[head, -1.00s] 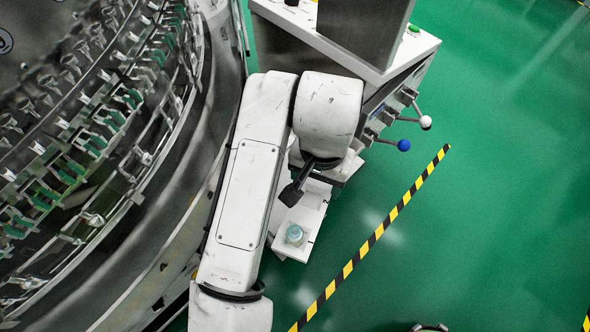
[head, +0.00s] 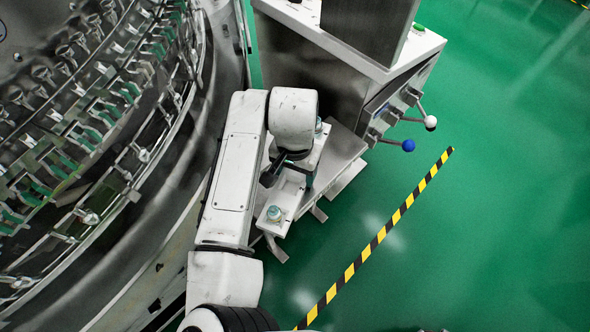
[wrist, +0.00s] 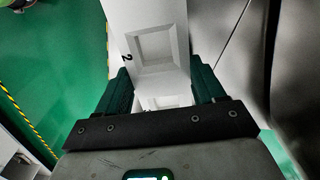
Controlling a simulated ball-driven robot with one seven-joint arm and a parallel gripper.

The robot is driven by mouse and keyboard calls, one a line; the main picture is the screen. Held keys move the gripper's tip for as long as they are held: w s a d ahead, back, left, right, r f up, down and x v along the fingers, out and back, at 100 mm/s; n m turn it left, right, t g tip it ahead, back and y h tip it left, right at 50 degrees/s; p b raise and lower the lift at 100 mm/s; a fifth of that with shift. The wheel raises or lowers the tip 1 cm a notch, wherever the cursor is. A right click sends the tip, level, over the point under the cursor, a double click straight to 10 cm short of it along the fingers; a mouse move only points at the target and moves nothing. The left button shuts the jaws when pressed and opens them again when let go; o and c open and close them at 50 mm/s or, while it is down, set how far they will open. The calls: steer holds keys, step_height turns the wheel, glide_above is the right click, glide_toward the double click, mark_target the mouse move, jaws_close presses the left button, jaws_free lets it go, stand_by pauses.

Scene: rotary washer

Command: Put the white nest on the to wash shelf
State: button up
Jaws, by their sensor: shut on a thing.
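The white nest (head: 291,198) is a long white piece with a round teal-topped knob near each end in the head view. In the wrist view the nest (wrist: 174,18) shows square recesses and a black "2". My gripper (wrist: 160,77) is shut on the nest, with a dark green finger on each side. In the head view my arm covers most of the gripper and the middle of the nest. A grey metal shelf (head: 345,150) shows beside and beneath the nest, by the console. No label shows on it, and I cannot tell whether the nest touches it.
The large round washer (head: 215,120), with rows of clips, fills the left. A metal console (head: 300,60) stands behind the shelf, with blue (head: 408,146) and white (head: 430,122) knobbed levers jutting right. The green floor at right is clear, crossed by yellow-black tape (head: 385,230).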

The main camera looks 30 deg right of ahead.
mark_target(295, 175)
steer(key=o, duration=1.2)
step_height(295, 175, up, 12)
steer(key=shift+r+p, duration=0.1)
steer(key=shift+p, duration=0.9)
